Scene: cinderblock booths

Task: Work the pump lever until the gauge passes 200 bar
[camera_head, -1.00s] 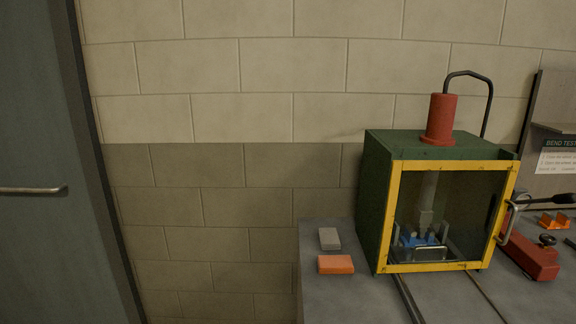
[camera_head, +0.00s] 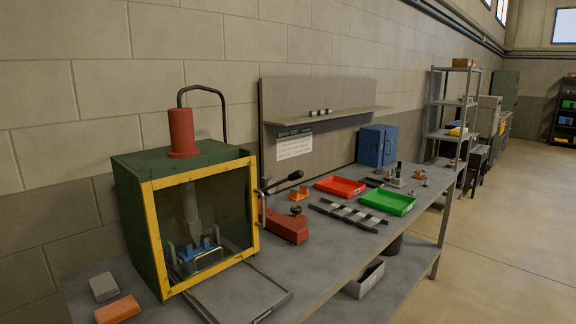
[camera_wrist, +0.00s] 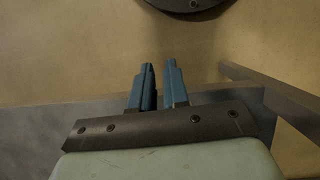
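The red hand pump (camera_head: 287,226) sits on the workbench, just right of the yellow-framed press. Its dark pump lever (camera_head: 282,181) slants up to the right and ends in a black grip. I cannot make out a gauge face or any reading. The press is a green box with a yellow-framed clear door (camera_head: 150,236), a red cylinder (camera_head: 182,133) on top and a curved dark hose. The door looks closed. My gripper (camera_wrist: 160,68) shows only in the wrist view, its two blue fingers slightly apart with nothing between them. It is away from the lever.
The workbench (camera_head: 340,268) also bears a red tray (camera_head: 340,187), a green tray (camera_head: 388,201), grey bars, a blue cabinet (camera_head: 377,146) and orange and grey blocks at the left. A shelving rack (camera_head: 451,110) stands farther back. The floor (camera_head: 500,240) at right is clear.

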